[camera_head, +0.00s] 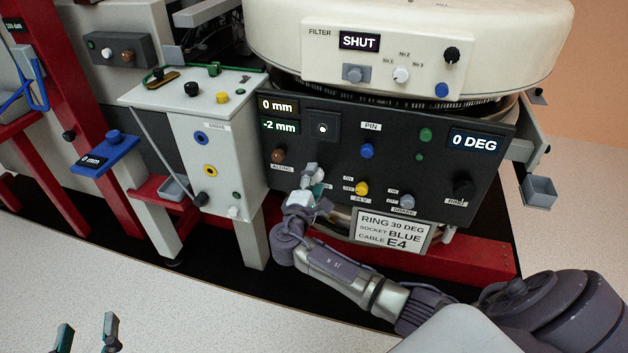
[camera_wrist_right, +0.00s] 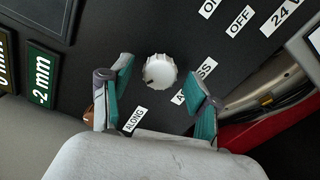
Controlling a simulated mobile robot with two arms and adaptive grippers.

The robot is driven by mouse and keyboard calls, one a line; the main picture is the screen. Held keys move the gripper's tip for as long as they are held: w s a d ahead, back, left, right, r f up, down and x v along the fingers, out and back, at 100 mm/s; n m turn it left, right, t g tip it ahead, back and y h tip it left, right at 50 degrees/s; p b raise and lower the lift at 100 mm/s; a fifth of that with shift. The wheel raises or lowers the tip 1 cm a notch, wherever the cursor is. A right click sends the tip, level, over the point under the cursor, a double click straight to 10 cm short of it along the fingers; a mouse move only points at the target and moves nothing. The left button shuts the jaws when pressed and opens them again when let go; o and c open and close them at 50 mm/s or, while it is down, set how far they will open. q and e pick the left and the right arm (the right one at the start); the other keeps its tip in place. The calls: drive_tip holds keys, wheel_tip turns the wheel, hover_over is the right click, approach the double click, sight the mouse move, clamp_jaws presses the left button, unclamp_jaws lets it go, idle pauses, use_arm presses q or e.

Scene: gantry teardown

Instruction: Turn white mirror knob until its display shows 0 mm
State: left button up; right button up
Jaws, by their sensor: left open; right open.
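The white mirror knob (camera_wrist_right: 160,71) is a ribbed round knob on the dark panel (camera_wrist_right: 120,40). In the right wrist view it sits between the two teal-padded fingers of my right gripper (camera_wrist_right: 163,92), with a gap on each side. In the head view my right gripper (camera_head: 313,180) is at the panel and largely hides the knob. My left gripper (camera_head: 87,336) is open and empty at the bottom left.
A brown knob (camera_head: 278,155) labelled ALONG is left of my right gripper. A blue knob (camera_head: 367,151) and a yellow knob (camera_head: 362,188) are to its right. A sign (camera_head: 391,232) hangs below the panel. Pale floor (camera_head: 190,300) lies open at the lower left.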

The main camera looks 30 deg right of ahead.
drive_tip(key=v, duration=1.2)
